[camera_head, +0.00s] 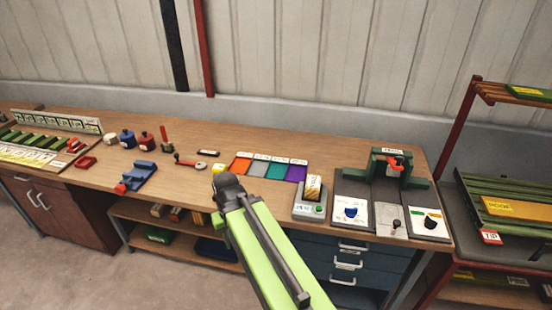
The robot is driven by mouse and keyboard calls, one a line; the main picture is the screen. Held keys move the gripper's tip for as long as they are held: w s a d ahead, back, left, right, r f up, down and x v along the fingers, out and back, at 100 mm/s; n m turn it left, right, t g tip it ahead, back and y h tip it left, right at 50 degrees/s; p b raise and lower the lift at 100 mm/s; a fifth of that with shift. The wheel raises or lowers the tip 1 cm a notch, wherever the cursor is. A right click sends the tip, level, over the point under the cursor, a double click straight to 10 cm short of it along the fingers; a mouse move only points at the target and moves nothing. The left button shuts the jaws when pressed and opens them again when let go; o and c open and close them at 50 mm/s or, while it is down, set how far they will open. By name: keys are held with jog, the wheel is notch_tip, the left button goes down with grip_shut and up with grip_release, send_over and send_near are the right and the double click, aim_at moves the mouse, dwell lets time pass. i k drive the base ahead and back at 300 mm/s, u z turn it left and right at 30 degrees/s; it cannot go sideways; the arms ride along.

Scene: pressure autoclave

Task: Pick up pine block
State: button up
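My green arm reaches up from the bottom centre, and its dark end with my gripper (226,186) is over the front edge of the workbench. The fingers are not distinct, so I cannot tell if they are open or shut. A small yellow piece (219,168) shows just behind my gripper, partly hidden. I cannot tell what it is.
Coloured squares (261,168) lie behind the arm. A green press-like fixture (388,172) and panels with knobs stand to the right. A blue holder (138,176) and small coloured blocks are on the left. A rack (470,140) is at the far right.

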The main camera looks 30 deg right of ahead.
aim_at(312, 189)
jog(key=u, duration=2.3)
jog(key=k, duration=1.15)
jog(key=z, duration=1.3)
jog(key=i, duration=1.05)
jog(key=u, duration=0.1)
